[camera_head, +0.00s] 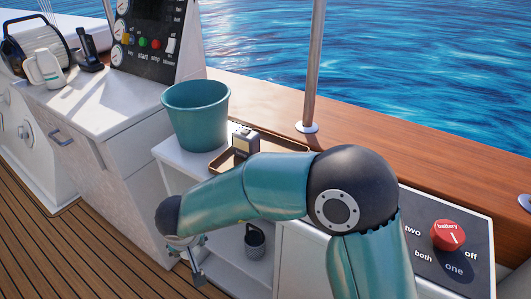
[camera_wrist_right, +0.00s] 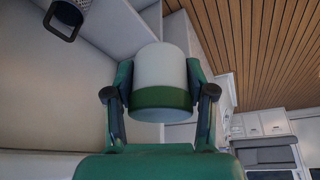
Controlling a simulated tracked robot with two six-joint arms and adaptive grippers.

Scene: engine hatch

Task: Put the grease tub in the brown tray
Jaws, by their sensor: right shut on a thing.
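The grease tub (camera_wrist_right: 160,60), a white cylinder with a green band, is between the fingers of my right gripper (camera_wrist_right: 160,85) in the wrist view. The gripper is shut on it. In the head view my right arm reaches left and down, with its hand low in front of the white cabinet; I cannot make out the tub there. My left gripper is not in view.
The teal bucket (camera_head: 195,115) stands at the tray's left. A small grey and yellow box (camera_head: 244,142) stands in the tray. A dark mesh cup (camera_head: 255,240) is in the open compartment below. A metal post (camera_head: 313,70) rises behind. A battery switch (camera_head: 447,235) is at right.

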